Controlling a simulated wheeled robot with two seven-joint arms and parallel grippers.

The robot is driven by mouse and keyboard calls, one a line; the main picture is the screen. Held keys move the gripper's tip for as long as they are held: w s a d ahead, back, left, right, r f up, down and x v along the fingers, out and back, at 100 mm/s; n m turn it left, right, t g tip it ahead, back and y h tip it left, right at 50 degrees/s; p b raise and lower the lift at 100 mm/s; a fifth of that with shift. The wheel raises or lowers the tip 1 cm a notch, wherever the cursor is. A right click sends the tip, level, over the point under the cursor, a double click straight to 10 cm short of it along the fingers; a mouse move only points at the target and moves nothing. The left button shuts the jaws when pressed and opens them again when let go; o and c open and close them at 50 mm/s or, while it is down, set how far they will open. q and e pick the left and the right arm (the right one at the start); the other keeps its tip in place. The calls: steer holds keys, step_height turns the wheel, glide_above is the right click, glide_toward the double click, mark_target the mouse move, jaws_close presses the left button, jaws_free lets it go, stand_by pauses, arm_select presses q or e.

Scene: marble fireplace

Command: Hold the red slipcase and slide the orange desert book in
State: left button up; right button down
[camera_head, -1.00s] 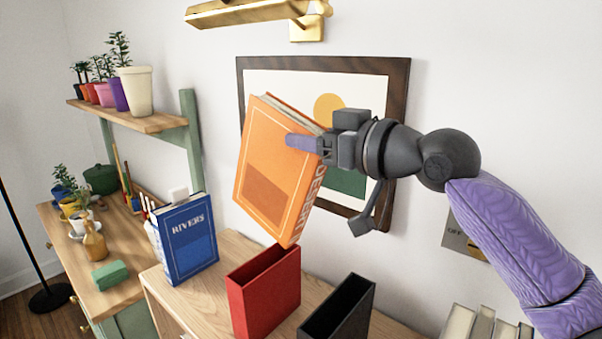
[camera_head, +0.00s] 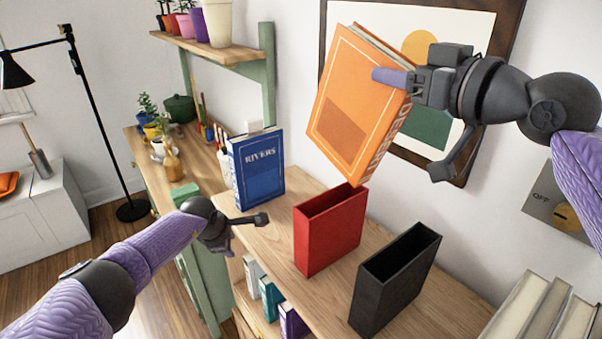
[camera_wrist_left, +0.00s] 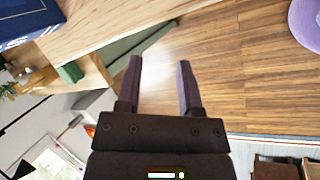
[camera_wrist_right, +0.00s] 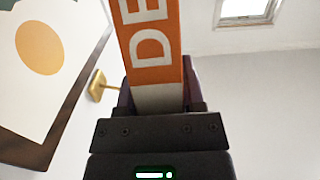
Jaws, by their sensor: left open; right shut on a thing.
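The orange desert book (camera_head: 352,105) is held tilted in the air above the shelf top. My right gripper (camera_head: 398,80) is shut on its spine side; the spine also shows between the fingers in the right wrist view (camera_wrist_right: 152,45). The red slipcase (camera_head: 328,235) stands upright on the wooden top, its open mouth facing up, below the book and apart from it. My left gripper (camera_head: 247,228) is open and empty, to the left of the red slipcase near the top's front edge. In the left wrist view its fingers (camera_wrist_left: 160,85) are spread over the floor.
A black slipcase (camera_head: 395,280) stands just right of the red one. The blue Rivers book (camera_head: 258,170) stands upright behind left. Pale books (camera_head: 545,305) stand at lower right. A framed picture (camera_head: 470,35) hangs behind the orange book.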

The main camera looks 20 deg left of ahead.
arm_select(q)
steer(key=w+d+r+m+g, duration=0.1)
steer(key=w+d+r+m, duration=0.15)
steer(key=r, duration=0.35)
steer(key=w+d+r+m, duration=0.1)
steer(key=d+r+m, duration=0.15)
steer(key=r, duration=0.45)
step_height(320, 180, up, 9)
steer(key=m+g, duration=0.4)
steer(key=m, duration=0.2)
glide_above(300, 212)
steer(key=shift+w+a, duration=0.1)
steer(key=shift+w, duration=0.05)
steer(key=shift+s+d+r, duration=0.1)
steer(key=shift+s+d, duration=0.1)
steer(key=shift+d, duration=0.05)
step_height(300, 212, down, 12)
steer(key=shift+r, duration=0.15)
jaws_close()
